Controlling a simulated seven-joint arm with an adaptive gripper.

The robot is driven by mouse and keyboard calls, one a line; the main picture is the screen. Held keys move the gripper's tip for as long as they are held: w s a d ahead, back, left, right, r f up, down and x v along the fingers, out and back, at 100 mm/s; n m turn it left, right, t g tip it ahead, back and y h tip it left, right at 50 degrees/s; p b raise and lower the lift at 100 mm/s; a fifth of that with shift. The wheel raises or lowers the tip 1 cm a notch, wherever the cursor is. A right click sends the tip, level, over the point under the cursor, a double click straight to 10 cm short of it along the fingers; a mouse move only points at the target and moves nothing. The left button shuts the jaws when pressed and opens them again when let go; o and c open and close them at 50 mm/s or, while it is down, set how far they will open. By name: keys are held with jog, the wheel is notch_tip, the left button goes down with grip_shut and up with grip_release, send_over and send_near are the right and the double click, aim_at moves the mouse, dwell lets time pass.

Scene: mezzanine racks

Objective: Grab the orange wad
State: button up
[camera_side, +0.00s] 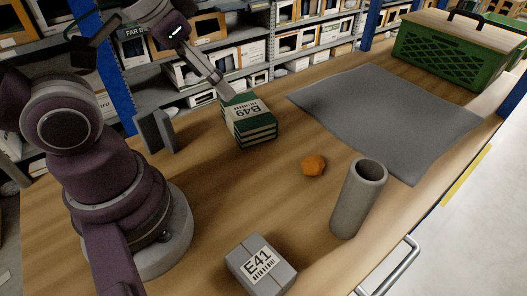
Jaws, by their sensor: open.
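The orange wad (314,165) is a small crumpled lump lying on the wooden table, just in front of the grey mat. My gripper (226,92) is at the upper middle of the side view, pointing down toward the green box marked B49. It is away from the wad, up and to its left. The fingertips are small here and partly merge with the top of the green box; I cannot tell whether they touch it. Nothing shows held in the gripper.
The green B49 box (255,134) stands between my gripper and the wad. A grey tube (345,212) stands upright right of the wad. A grey E41 box (241,273) is at the front. The grey mat (385,120) lies bare; a green crate (430,62) stands behind. Bare table surrounds the wad.

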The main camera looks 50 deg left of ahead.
jog(key=m+h, duration=0.1)
jog(key=m, duration=1.9)
send_near(309, 159)
jog(key=shift+m+g, duration=0.3)
jog(key=shift+m, duration=0.2)
jog(key=x, duration=0.4)
jog(key=shift+f, duration=0.45)
jog(key=x, duration=0.6)
jog(key=shift+w+r, duration=0.15)
jog(key=shift+w, duration=0.3)
jog(key=shift+c, duration=0.3)
jog(key=c, duration=1)
